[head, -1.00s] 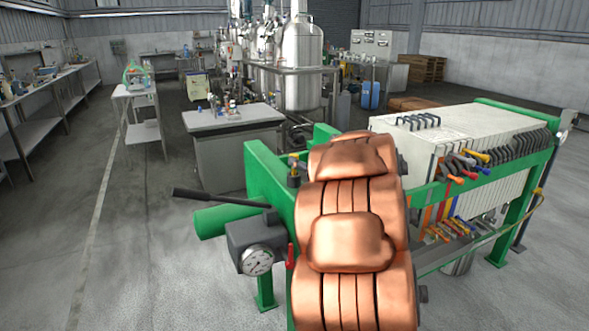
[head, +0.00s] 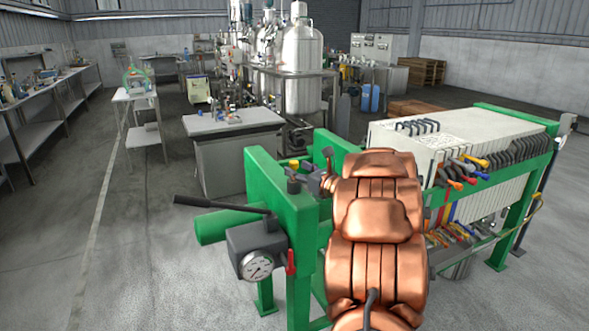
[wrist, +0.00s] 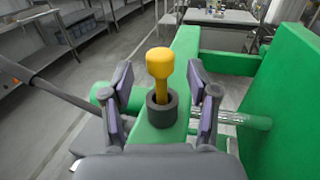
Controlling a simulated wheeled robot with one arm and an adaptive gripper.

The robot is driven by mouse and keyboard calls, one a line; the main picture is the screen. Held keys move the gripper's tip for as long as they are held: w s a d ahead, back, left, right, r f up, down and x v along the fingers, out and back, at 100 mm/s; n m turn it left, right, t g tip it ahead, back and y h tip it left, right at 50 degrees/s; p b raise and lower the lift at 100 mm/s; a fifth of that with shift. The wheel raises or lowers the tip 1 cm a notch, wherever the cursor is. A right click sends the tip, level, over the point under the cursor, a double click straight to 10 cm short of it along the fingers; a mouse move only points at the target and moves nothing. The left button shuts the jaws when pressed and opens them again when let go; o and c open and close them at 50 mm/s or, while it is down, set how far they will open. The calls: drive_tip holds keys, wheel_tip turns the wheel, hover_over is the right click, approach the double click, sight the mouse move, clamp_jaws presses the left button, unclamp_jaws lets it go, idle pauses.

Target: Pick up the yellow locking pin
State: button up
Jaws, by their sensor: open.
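The yellow locking pin (wrist: 159,66) stands upright in a dark round collar (wrist: 161,110) on top of the green frame. It has a wide head and a thinner stem, and its lower end is hidden inside the collar. My gripper (wrist: 160,82) is open and empty, with one finger on each side of the pin in the wrist picture. No contact shows. In the head view, my gripper (head: 318,178) is just right of the pin, partly hidden by my copper-coloured arm.
A dark lever (head: 222,204) and a pressure gauge (head: 257,266) sit on the green frame's left side. A green upright plate (wrist: 285,95) rises right of the pin. White filter plates (head: 465,140) with coloured-handled valves stand at right. A grey bench (head: 235,150) stands behind.

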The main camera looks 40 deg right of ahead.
drive_tip(key=shift+w+d+r+p, duration=0.1)
drive_tip(key=shift+w+r+p, duration=0.05)
drive_tip(key=shift+w, duration=0.4)
drive_tip(key=shift+w+r+p, duration=0.1)
drive_tip(key=shift+w+p, duration=0.05)
drive_tip(key=shift+w, duration=0.35)
drive_tip(key=shift+w+f, duration=0.2)
drive_tip(key=shift+w, duration=0.2)
drive_tip(key=shift+c, duration=0.2)
clamp_jaws()
